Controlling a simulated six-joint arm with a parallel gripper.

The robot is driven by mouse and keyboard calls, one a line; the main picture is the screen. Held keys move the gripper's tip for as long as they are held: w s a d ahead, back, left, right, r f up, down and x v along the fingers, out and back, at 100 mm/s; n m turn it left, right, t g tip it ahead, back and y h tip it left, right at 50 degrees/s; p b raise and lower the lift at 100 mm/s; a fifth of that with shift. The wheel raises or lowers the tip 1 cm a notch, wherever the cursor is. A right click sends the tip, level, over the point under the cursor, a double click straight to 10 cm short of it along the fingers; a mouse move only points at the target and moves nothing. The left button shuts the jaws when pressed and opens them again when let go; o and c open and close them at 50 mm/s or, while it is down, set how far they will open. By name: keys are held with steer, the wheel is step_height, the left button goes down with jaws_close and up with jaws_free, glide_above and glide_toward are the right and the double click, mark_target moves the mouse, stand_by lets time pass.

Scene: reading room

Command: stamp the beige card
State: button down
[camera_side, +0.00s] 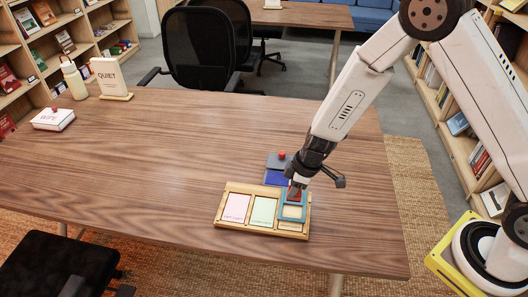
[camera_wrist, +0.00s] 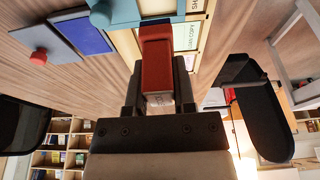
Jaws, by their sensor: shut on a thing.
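The wooden tray (camera_side: 262,231) holds a pink card (camera_side: 236,207), a green card (camera_side: 264,211) and, on the right, the beige card (camera_side: 292,212). A teal frame (camera_side: 304,213) lies around the beige card; part of the frame shows in the wrist view (camera_wrist: 112,14). My gripper (camera_side: 296,187) is shut on a red block-shaped stamp (camera_wrist: 157,62), over the far side of the teal frame. Whether the stamp touches anything below is unclear. Behind the tray is a blue ink pad (camera_side: 274,178), with a grey lid (camera_side: 275,162) bearing a red knob.
A white box marked WIPE (camera_side: 53,120), a QUIET sign (camera_side: 110,78) and a pale bottle (camera_side: 74,82) stand at the table's far left. Black chairs stand behind and in front. The table (camera_side: 150,165) left of the tray is clear.

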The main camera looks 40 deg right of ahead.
steer(key=shift+f, duration=2.85)
steer(key=shift+f, duration=0.55)
steer(key=shift+r, duration=3.55)
steer(key=shift+w, duration=0.1)
